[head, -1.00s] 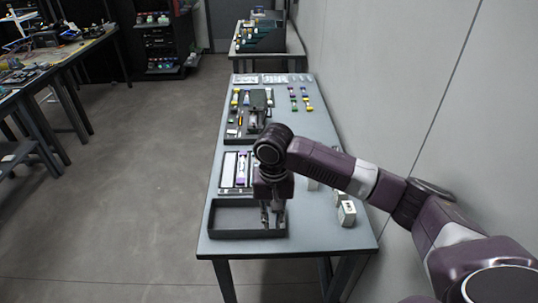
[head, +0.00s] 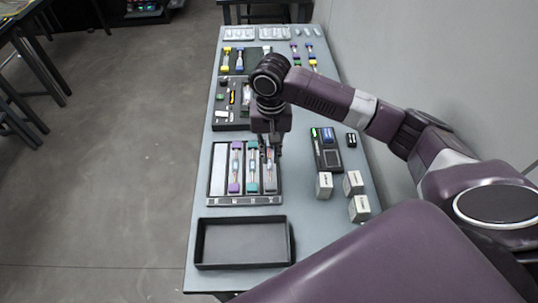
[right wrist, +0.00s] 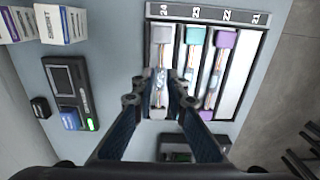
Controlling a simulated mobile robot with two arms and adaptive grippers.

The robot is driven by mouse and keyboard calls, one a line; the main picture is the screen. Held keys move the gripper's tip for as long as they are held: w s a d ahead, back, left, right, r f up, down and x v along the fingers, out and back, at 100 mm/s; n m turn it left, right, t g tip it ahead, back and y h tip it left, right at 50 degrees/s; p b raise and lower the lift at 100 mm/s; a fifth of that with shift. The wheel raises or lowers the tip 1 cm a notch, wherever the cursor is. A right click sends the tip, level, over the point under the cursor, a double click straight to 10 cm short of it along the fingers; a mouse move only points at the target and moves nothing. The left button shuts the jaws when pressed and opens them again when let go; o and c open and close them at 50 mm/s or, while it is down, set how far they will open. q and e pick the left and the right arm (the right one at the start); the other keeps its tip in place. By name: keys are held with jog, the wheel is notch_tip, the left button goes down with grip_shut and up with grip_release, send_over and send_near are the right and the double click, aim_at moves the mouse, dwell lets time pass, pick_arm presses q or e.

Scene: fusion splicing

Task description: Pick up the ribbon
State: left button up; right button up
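Several ribbon-like strips with end blocks lie in the slots of a dark tray (head: 243,201). One has purple ends (head: 234,186), one has teal ends (head: 252,186), and a pale-ended one (right wrist: 161,35) is in the slot marked 24. My right gripper (right wrist: 168,80) points down over the pale strip, which it partly hides. Its two fingers look apart, with no strip clearly held; the head view (head: 272,150) shows it at the tray's right side. My left gripper is out of view.
An empty black bin (head: 243,243) sits at the table's near end. A dark device with a screen (head: 326,150) and several white boxes (head: 353,183) stand to the right. Another tray of parts (head: 229,105) lies behind. A grey wall borders the table's right side.

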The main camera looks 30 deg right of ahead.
aim_at(270, 175)
jog(key=shift+s+a+f, duration=0.1)
jog(key=shift+s+f, duration=0.2)
jog(key=shift+f, duration=0.6)
jog(key=f, duration=0.2)
jog(key=f+p, duration=0.1)
jog(key=f, duration=0.2)
jog(key=shift+s+a, duration=0.2)
jog(key=shift+c, duration=0.4)
grip_shut()
